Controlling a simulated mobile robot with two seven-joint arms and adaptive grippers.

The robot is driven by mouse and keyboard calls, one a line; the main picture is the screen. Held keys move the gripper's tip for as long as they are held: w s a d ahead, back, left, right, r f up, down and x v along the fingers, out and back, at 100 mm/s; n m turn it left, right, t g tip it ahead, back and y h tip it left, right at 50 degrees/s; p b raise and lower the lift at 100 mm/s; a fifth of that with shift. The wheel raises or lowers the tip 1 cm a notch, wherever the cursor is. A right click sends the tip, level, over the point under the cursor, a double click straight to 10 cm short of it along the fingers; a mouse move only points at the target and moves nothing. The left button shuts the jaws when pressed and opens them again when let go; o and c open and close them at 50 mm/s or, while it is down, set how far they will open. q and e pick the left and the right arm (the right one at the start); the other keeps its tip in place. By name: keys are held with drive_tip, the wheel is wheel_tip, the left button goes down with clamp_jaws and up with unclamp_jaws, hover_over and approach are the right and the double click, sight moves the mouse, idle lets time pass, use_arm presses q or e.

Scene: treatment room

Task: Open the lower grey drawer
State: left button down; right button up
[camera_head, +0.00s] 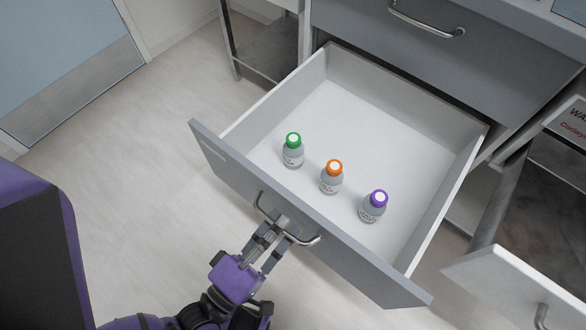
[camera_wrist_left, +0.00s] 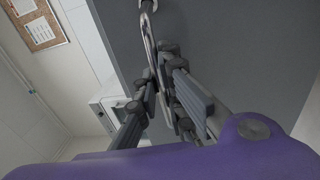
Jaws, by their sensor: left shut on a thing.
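The lower grey drawer (camera_head: 300,215) is pulled well out of the cabinet in the head view, and its white inside shows. My left gripper (camera_head: 277,227) is shut on the drawer's metal handle (camera_head: 309,241), near the middle of the bar. In the left wrist view the left gripper's fingers (camera_wrist_left: 158,82) sit on either side of the handle (camera_wrist_left: 149,42), in front of the grey drawer front (camera_wrist_left: 240,45). Three bottles stand upright in the drawer: one with a green cap (camera_head: 293,151), one with an orange cap (camera_head: 331,178) and one with a purple cap (camera_head: 373,206). My right gripper is out of view.
The upper grey drawer (camera_head: 450,65) above is shut. At the right another drawer or bin with a white front (camera_head: 510,285) stands open. A dark shelf stand (camera_head: 265,45) is left of the cabinet. Pale floor (camera_head: 130,190) lies clear at the left.

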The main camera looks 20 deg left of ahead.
use_arm(q)
drive_tip(key=shift+s, duration=0.1)
drive_tip(key=c, duration=1.9)
unclamp_jaws()
drive_tip(key=shift+o, duration=0.2)
